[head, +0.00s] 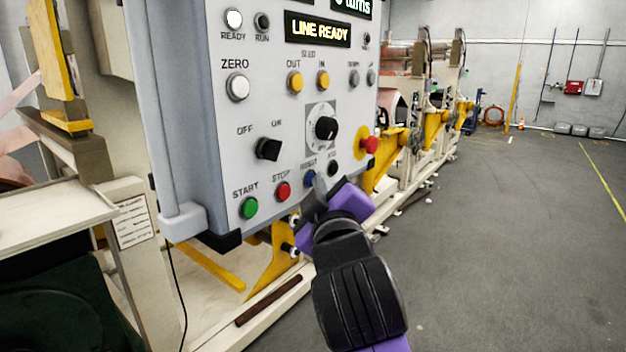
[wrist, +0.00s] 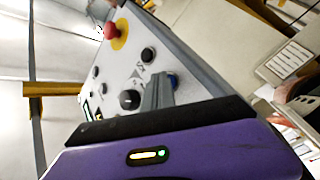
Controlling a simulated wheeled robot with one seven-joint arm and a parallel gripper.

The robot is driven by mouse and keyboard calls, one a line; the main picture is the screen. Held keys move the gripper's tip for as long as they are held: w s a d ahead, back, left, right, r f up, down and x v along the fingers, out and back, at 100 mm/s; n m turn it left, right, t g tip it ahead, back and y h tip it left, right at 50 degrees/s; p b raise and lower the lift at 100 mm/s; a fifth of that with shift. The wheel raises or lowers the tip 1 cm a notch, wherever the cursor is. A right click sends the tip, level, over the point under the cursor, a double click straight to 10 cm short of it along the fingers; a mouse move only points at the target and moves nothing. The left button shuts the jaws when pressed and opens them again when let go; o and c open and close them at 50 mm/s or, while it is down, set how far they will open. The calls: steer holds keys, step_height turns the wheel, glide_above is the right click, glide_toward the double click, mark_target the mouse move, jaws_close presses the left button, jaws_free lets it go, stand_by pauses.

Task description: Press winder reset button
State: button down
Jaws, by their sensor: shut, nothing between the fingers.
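The blue button (head: 309,179), with a partly covered label that seems to read RESET, is on the lower right of the grey control panel (head: 215,130). My gripper (head: 319,184) is shut and empty, its fingertips right beside the blue button and partly covering it in the head view. In the wrist view the blue button (wrist: 173,80) shows just behind the grey fingertips (wrist: 160,78). I cannot tell whether they touch it.
Close by are a red STOP button (head: 283,191), a green START button (head: 249,208), a black knob (head: 326,128) and a red emergency stop (head: 369,145) on yellow. Yellow-armed machinery (head: 435,128) stands behind. The grey floor (head: 500,230) to the right is clear.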

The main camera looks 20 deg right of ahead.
steer(key=shift+s, duration=0.1)
stand_by(0.3)
steer(key=shift+s+d+p, duration=0.3)
steer(key=shift+s+d, duration=0.15)
steer(key=shift+s, duration=0.15)
steer(key=shift+s+d, duration=0.1)
steer(key=shift+s+d+p, duration=0.3)
steer(key=shift+s+d, duration=0.4)
steer(key=shift+s, duration=0.3)
steer(key=shift+s+d+p, duration=0.3)
steer(key=shift+s+d, duration=0.4)
steer(key=shift+s, duration=0.25)
